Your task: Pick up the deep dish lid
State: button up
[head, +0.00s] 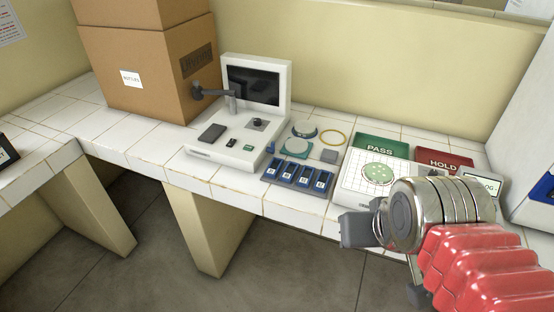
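Several round items lie on the white tiled bench right of the microscope-like machine: a blue-rimmed pale disc (304,130), a teal-topped disc (297,147) and a thin yellow ring (334,138). A green-spotted round dish (379,174) sits on a white gridded device. I cannot tell which of these is the deep dish lid. My gripper (352,230) is in front of the bench's front edge, in front of the white device and apart from the round items. Its fingers are seen end-on as a grey block, so its opening is unclear.
A blue rack (298,175) with several slots lies at the bench's front edge. A green PASS tray (381,145) and a red HOLD tray (444,161) are behind the white device (350,192). The machine (222,148) and a cardboard box (145,70) stand left.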

aim_at(296, 144)
jog(key=u, duration=0.25)
jog(key=k, duration=0.65)
jog(key=u, duration=0.65)
jog(key=i, duration=2.2)
jog(key=z, duration=0.5)
